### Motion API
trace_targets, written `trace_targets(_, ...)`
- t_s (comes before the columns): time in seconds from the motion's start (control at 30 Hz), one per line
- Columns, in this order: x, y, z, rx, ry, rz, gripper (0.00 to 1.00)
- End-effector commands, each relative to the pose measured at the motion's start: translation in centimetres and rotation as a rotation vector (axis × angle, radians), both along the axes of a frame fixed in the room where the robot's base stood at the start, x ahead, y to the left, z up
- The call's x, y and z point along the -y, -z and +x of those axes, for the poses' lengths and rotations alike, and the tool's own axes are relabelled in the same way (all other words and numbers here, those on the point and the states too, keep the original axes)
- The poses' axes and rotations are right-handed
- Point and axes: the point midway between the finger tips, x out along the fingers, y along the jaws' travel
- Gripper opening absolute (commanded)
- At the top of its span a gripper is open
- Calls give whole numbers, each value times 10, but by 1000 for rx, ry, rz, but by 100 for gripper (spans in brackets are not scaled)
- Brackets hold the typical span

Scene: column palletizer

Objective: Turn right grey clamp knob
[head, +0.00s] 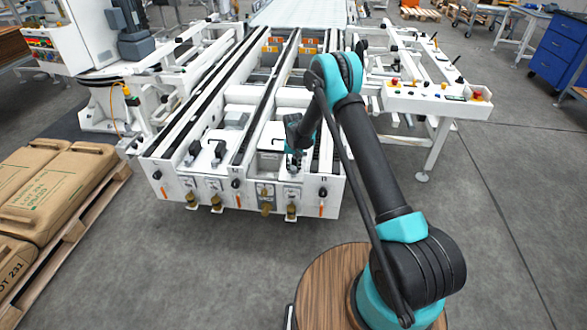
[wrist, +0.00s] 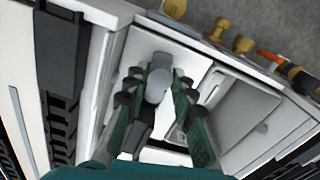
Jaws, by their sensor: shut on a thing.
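The right grey clamp knob (wrist: 157,82) shows in the wrist view as a rounded grey knob on a white plate of the machine. My gripper (wrist: 154,92) has one green-padded finger on each side of it and is shut on it. In the head view my gripper (head: 294,160) reaches down to the right part of the white conveyor frame's front. There my gripper and wrist hide most of the knob, and its turn angle cannot be told.
Two dark-handled clamps (head: 219,151) stand to the left on the white frame (head: 170,172). Brass fittings (head: 266,207) hang from its front panel. A control box (head: 435,98) with buttons is at the right. Stacked sacks (head: 55,195) lie on a pallet at the left. The front floor is clear.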

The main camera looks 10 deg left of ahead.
Motion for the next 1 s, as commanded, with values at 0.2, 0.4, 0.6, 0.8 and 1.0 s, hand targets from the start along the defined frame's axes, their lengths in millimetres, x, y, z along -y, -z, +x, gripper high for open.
trace_targets(0.2,0,0,0,1,117,0,0)
trace_targets(0.4,0,0,0,1,176,0,0)
trace_targets(0.6,0,0,0,1,196,0,0)
trace_targets(0.8,0,0,0,1,197,0,0)
trace_targets(1.0,0,0,0,0,197,0,32)
